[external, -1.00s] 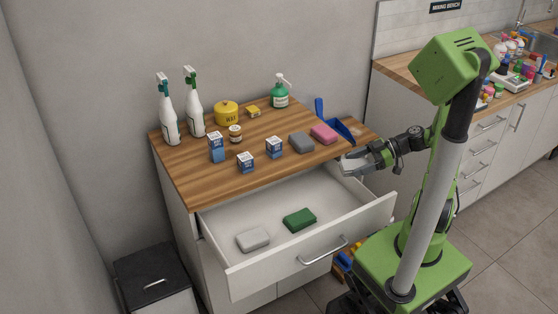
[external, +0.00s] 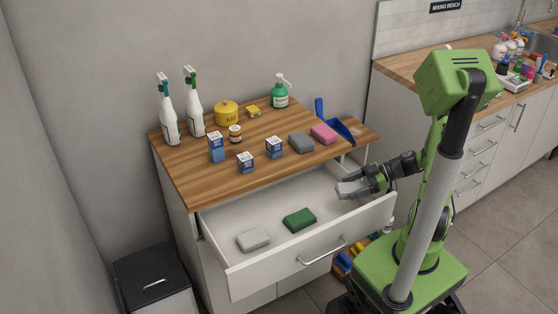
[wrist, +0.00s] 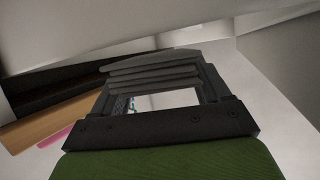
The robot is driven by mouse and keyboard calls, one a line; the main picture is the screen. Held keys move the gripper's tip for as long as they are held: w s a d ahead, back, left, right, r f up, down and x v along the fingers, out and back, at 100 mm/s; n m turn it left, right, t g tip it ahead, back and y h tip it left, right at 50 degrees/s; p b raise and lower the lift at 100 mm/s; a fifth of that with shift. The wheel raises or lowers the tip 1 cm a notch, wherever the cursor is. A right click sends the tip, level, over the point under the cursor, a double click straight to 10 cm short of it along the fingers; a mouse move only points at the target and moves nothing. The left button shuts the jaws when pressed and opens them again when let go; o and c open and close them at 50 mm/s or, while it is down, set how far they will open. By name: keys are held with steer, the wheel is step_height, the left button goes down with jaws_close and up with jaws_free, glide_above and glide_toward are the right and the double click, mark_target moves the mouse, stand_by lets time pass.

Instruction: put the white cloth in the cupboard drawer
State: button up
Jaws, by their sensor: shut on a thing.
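My gripper (external: 345,190) is shut on a pale thing, which I take for the white cloth (external: 352,186); only a little of it shows between the fingers. In the wrist view a white patch shows between the dark finger pads (wrist: 155,80); I cannot tell cloth from drawer there. The cupboard drawer (external: 298,252) is pulled open below the wooden top. My gripper is at its right end, behind the front panel, at about rim height. A pale grey folded cloth (external: 253,239) and a green one (external: 299,219) lie on the drawer floor, to the left.

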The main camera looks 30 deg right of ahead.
steer(key=shift+f+b, duration=0.35)
steer(key=shift+b, duration=0.1)
steer(key=shift+f+b, duration=0.25)
steer(key=shift+b, duration=0.15)
steer(key=o, duration=1)
steer(key=shift+r, duration=0.15)
